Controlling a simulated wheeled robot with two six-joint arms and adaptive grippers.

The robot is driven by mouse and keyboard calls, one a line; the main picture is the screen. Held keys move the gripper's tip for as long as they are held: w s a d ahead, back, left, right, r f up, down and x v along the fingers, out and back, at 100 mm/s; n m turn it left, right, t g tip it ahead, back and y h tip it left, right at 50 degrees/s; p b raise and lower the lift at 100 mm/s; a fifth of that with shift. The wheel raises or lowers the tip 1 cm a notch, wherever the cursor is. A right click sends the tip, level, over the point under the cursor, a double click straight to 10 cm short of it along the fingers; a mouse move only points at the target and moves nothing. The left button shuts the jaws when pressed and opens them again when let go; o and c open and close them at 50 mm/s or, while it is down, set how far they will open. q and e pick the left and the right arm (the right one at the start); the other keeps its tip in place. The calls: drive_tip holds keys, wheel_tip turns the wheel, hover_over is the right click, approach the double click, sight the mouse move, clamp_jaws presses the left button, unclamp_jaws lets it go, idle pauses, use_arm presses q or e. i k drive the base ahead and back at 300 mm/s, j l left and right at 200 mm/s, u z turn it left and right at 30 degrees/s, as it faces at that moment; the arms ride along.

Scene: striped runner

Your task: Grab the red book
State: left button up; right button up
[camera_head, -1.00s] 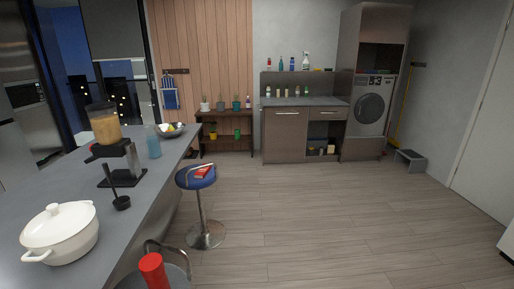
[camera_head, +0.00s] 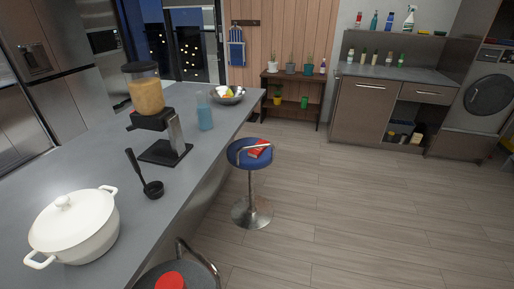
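The red book (camera_head: 258,148) lies on the blue seat of a bar stool (camera_head: 249,160), near the middle of the head view. The stool stands on the floor beside the long counter, on a chrome base. Neither of my grippers shows in this view.
The grey counter (camera_head: 100,146) runs along the left, with a white pot (camera_head: 74,228), a blender (camera_head: 150,105), a ladle (camera_head: 146,178), a blue bottle and a fruit bowl on it. A second stool (camera_head: 182,273) with a red object is at the bottom. Floor (camera_head: 370,210) on the right is clear.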

sight(255, 153)
drive_tip(key=l+z, duration=0.15)
drive_tip(key=i+l+z, duration=0.2)
drive_tip(key=i+l, duration=0.9)
drive_tip(key=i, duration=0.15)
drive_tip(key=i+j+u, duration=0.2)
drive_tip(key=i+u, duration=0.2)
drive_tip(key=i+j+u, duration=0.1)
drive_tip(key=i+u, duration=0.65)
drive_tip(key=i+l+u, duration=0.2)
drive_tip(key=i+u, duration=0.2)
